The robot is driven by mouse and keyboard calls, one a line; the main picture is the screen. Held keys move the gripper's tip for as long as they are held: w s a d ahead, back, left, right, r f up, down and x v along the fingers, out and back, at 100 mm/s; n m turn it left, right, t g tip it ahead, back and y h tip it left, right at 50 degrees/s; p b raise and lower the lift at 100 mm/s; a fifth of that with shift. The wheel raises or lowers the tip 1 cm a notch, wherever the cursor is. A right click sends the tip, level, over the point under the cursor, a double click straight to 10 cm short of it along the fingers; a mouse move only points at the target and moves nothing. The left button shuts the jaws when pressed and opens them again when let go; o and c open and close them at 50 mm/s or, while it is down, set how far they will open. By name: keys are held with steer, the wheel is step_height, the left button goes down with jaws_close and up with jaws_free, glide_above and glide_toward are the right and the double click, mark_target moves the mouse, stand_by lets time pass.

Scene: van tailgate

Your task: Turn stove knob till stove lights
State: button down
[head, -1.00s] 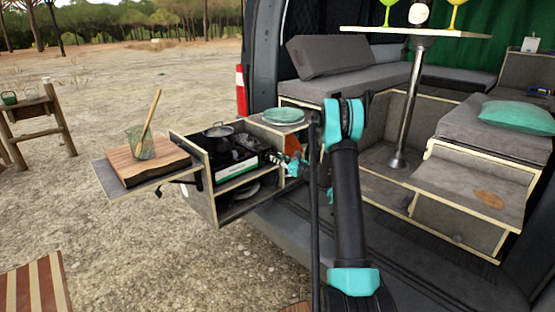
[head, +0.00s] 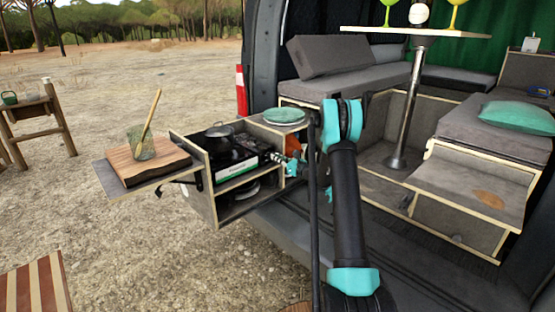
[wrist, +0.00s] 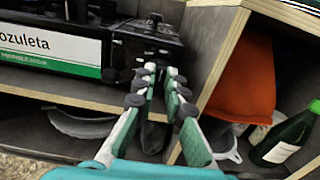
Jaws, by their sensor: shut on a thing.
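The black camp stove (head: 241,154) with a white and green front panel sits in the pull-out kitchen box at the van's rear. In the wrist view, the stove (wrist: 125,45) fills the upper left, and its black control end is straight ahead. My gripper (wrist: 161,72) has its fingertips at that control end, close together and shut on the stove knob. The knob itself is mostly hidden by the fingertips. In the head view, my gripper (head: 274,157) reaches the right end of the stove from the right. No flame can be made out.
Teal plates (head: 283,116) lie on the box top at right. A wooden divider (wrist: 220,55) stands close right of my gripper, with an orange item (wrist: 245,85) and green bottle (wrist: 283,138) beyond it.

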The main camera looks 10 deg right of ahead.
steer(key=shift+n, duration=0.3)
steer(key=n, duration=0.8)
steer(key=f+n, duration=0.1)
steer(key=n, duration=1.4)
steer(key=shift+s+a+f+n, duration=0.25)
steer(key=shift+s+a+n, duration=0.05)
steer(key=shift+a, duration=0.05)
steer(key=c, duration=1.6)
jaws_free()
steer(key=v, duration=1.2)
